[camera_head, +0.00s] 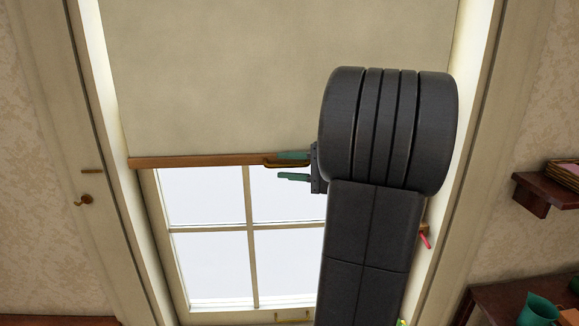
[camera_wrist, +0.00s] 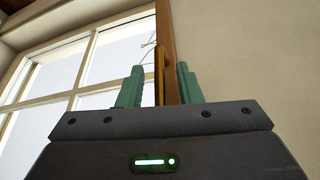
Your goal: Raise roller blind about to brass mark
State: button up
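The cream roller blind (camera_head: 270,70) hangs over the upper window, with a wooden bottom bar (camera_head: 190,161). A brass pull (camera_head: 272,164) is on the bar; it also shows in the wrist view (camera_wrist: 159,75). A small brass mark (camera_head: 92,171) is on the left window trim, a little below the bar's left end in the picture. My gripper (camera_head: 293,166) is open at the pull, one green finger above the bar and one below. In the wrist view the pull and bar stand between my fingers (camera_wrist: 160,85), with a gap on the left; contact on the right is unclear.
A brass hook (camera_head: 84,200) is on the left trim below the mark. Window panes (camera_head: 205,260) show below the blind. My arm hides the blind's lower right part.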

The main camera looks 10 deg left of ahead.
jog(key=s+d+r+b, duration=0.1)
jog(key=d+b, duration=0.1)
jog(key=d, duration=1.1)
jog(key=shift+s+d, duration=0.25)
jog(key=shift+d, duration=0.15)
jog(key=shift+a, duration=0.1)
jog(key=a, duration=0.4)
jog(key=w+a+p, duration=0.1)
jog(key=a, duration=0.4)
jog(key=a+f+p, duration=0.1)
jog(key=a, duration=0.3)
jog(key=shift+w+a, duration=0.25)
jog(key=shift+a, duration=0.05)
